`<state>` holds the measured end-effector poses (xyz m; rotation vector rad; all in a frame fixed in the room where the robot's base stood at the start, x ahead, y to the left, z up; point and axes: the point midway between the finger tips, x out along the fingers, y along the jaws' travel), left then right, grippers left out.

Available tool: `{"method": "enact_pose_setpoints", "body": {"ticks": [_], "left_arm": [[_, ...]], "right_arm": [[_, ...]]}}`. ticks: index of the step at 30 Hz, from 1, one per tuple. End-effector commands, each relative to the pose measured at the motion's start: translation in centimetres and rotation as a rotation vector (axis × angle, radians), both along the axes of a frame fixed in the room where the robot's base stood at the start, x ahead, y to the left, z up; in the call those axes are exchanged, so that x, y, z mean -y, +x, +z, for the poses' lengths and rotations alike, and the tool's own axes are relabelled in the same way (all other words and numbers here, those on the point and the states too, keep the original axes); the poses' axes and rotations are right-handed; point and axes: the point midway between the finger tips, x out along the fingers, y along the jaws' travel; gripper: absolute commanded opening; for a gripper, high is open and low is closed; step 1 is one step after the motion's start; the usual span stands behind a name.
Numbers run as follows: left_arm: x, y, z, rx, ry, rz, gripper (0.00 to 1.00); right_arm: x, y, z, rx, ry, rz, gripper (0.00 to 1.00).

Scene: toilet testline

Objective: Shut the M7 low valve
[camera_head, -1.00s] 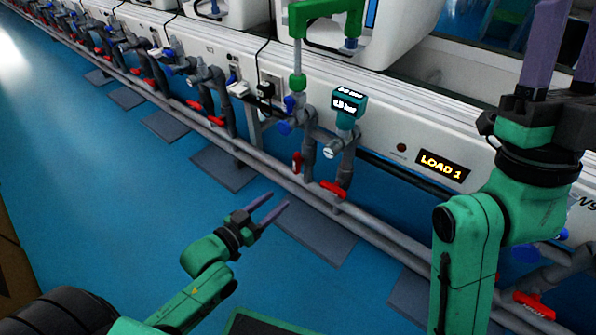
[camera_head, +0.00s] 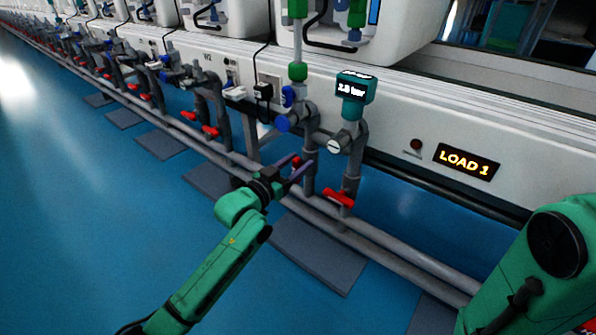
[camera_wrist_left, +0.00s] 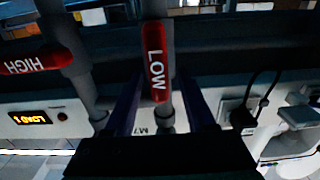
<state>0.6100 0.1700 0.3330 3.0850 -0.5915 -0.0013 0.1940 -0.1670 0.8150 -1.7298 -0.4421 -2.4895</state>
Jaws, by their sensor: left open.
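The M7 low valve has a red handle marked LOW (camera_wrist_left: 155,60), lying along its grey pipe in the left wrist view. In the head view a small part of this red handle (camera_head: 296,161) shows by my fingertips. My left gripper (camera_head: 303,167) is open, with its purple fingers on either side of the LOW handle; I cannot tell whether they touch it. The M7 label (camera_wrist_left: 142,130) is partly hidden behind the pipe and gripper. My right gripper is out of view; only my green right arm shows at the lower right.
A second red handle, marked HIGH (camera_wrist_left: 37,63), sits beside it; in the head view this handle (camera_head: 339,197) is crosswise on its pipe. A teal pressure gauge (camera_head: 354,95) stands above. A LOAD 1 display (camera_head: 466,160) is on the white panel. Blue floor is open in front.

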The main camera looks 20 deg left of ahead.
Motion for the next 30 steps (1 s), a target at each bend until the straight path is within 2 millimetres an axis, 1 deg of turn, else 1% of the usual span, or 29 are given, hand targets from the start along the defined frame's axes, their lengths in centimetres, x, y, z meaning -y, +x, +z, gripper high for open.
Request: {"method": "enact_pose_setpoints", "body": {"ticks": [3,8,11,12,13,23,30], "left_arm": [[0.2,0.4,0.1,0.001,0.001,-0.001,0.55],[0.2,0.4,0.1,0.000,0.001,-0.001,0.55],[0.2,0.4,0.1,0.000,0.001,-0.001,0.21],[0.2,0.3,0.1,0.000,0.001,-0.001,0.05],[0.2,0.3,0.1,0.000,0.001,-0.001,0.00],[0.2,0.3,0.1,0.006,0.019,-0.001,0.00],[0.4,0.2,0.3,0.039,0.109,-0.001,0.00]], "right_arm": [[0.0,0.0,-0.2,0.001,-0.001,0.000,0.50],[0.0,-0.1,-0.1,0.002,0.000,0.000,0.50],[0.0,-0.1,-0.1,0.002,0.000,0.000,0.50],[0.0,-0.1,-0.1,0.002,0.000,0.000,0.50],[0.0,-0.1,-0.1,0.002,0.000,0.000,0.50],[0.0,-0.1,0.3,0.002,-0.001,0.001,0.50],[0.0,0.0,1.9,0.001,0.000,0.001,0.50]]}}
